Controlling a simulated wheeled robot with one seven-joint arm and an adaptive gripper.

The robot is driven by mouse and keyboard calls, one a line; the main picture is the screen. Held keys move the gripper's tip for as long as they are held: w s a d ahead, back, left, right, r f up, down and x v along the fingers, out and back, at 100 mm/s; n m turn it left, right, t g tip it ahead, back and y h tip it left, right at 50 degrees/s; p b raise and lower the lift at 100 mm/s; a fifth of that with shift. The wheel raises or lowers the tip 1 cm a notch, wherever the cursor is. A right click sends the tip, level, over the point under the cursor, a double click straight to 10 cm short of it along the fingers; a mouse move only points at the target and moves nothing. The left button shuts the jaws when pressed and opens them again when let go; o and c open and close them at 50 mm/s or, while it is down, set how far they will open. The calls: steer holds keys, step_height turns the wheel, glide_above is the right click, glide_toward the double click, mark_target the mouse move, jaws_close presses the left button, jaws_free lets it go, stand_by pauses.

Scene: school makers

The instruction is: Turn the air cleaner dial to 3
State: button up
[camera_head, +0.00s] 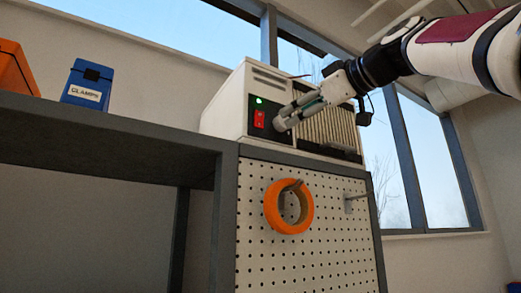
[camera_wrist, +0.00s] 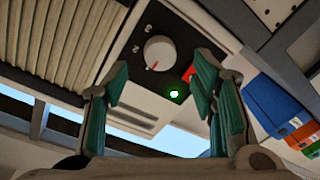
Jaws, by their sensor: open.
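The white air cleaner (camera_head: 226,106) stands on top of a grey-framed cabinet, with a dark control panel, a lit green light and a red switch (camera_head: 259,119). My gripper (camera_head: 283,118) is in front of the panel, right of the switch, and hides the dial in the head view. In the wrist view the round white dial (camera_wrist: 159,50) has a red pointer mark near its lower edge. My open fingers (camera_wrist: 160,70) appear on either side of the dial, with no clear contact. The red switch (camera_wrist: 188,73) and green light (camera_wrist: 174,93) also show there.
The slatted grille (camera_head: 325,127) is right of the panel. Below, an orange ring (camera_head: 272,208) hangs on a pegboard (camera_head: 330,240). A blue clamps box (camera_head: 86,84) and an orange box (camera_head: 12,72) stand on the left shelf. Windows are behind.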

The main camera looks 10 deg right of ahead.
mark_target(282, 123)
steer(key=shift+p+x, duration=0.5)
steer(key=shift+x, duration=1.8)
steer(key=c, duration=1.1)
